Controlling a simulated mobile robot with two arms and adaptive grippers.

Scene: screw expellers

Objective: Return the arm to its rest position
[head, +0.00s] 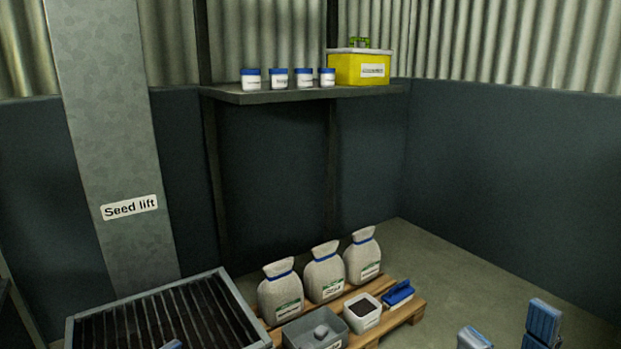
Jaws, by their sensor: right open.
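My right gripper (507,334) shows at the bottom right edge. Its two blue fingertips stand well apart with only floor visible between them, so it is open and empty. It is to the right of the wooden pallet (414,310), apart from it in the picture. The rest of the right arm is below the frame. A small blue tip (172,345) at the bottom edge, in front of the slatted grate, looks like part of my left gripper. Too little of it shows to tell its state.
Three tied sacks (323,273), a grey bin (314,331), a white tub (362,313) and a blue brush-like item (398,294) are on the pallet. A slatted grate (246,310) is at lower left. A shelf (300,95) holds jars and a yellow box (358,68). Floor at right is clear.

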